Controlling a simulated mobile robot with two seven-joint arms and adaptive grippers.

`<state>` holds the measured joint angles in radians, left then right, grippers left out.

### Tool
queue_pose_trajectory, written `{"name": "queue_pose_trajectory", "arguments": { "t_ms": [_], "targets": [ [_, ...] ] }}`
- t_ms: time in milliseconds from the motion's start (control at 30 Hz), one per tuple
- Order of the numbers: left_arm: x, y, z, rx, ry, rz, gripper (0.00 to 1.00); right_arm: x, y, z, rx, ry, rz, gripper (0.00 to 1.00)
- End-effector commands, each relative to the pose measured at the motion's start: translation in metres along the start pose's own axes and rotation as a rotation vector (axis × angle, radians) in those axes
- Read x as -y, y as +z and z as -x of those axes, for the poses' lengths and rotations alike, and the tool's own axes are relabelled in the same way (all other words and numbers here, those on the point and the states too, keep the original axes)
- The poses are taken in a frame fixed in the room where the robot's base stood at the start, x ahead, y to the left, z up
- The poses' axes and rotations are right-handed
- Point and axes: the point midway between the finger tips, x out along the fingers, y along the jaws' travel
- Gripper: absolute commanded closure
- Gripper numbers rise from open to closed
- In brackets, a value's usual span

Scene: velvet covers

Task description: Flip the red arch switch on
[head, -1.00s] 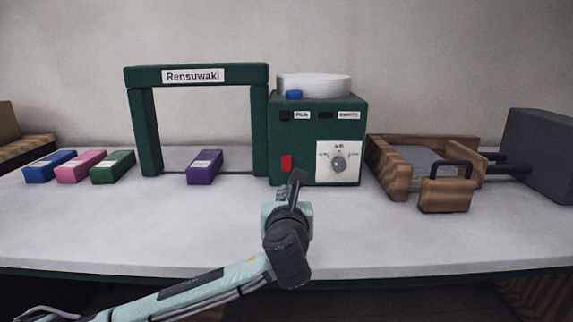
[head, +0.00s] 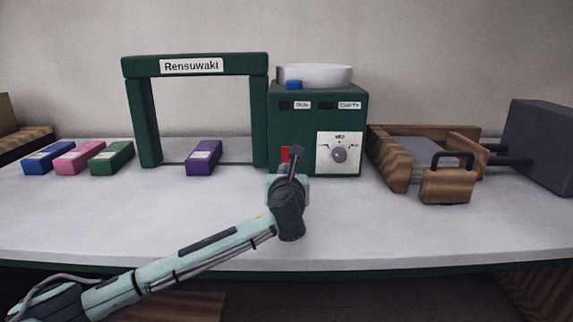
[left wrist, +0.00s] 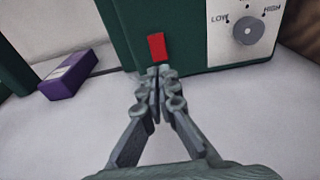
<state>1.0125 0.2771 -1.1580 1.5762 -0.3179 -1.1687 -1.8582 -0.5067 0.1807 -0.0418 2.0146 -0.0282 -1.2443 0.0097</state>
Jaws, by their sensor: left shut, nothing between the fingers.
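The red switch (head: 286,153) is on the lower left of the green control box's (head: 300,125) front face, beside the arch (head: 195,65) labelled Rensuwaki. In the left wrist view the red switch (left wrist: 157,47) is just beyond my fingertips. My left gripper (head: 297,152) is shut and empty, pointing at the box front. In the left wrist view my left gripper (left wrist: 158,72) has its fingertips together at the switch's lower edge; I cannot tell whether they touch it. In the head view the fingers partly cover the switch's right side. My right gripper is not in view.
A white panel with a dial (head: 339,154) is right of the switch. A purple box (head: 204,157) lies under the arch. Blue, pink and green boxes sit at the left. A wooden tray (head: 395,165) and wooden block with handle (head: 447,187) are at the right. The front table (head: 130,225) is clear.

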Motion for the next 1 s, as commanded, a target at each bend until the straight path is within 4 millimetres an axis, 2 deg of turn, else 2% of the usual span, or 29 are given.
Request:
{"name": "queue_pose_trajectory", "arguments": {
  "t_ms": [100, 333, 567, 867, 1000],
  "targets": [
    [0.000, 0.001, -0.024, 0.000, 0.001, 0.001, 1.00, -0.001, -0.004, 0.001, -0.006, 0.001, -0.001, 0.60],
    [0.000, 0.000, -0.051, 0.000, 0.000, 0.000, 1.00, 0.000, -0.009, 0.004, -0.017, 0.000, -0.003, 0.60],
    [0.001, 0.000, -0.057, 0.000, -0.002, 0.001, 1.00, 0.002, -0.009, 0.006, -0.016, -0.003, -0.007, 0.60],
    [0.000, -0.002, -0.057, 0.006, -0.001, 0.001, 1.00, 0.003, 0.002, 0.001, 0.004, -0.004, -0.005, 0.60],
    [0.000, -0.004, -0.061, 0.034, 0.001, 0.001, 1.00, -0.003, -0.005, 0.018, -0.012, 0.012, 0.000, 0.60]
  ]
}}
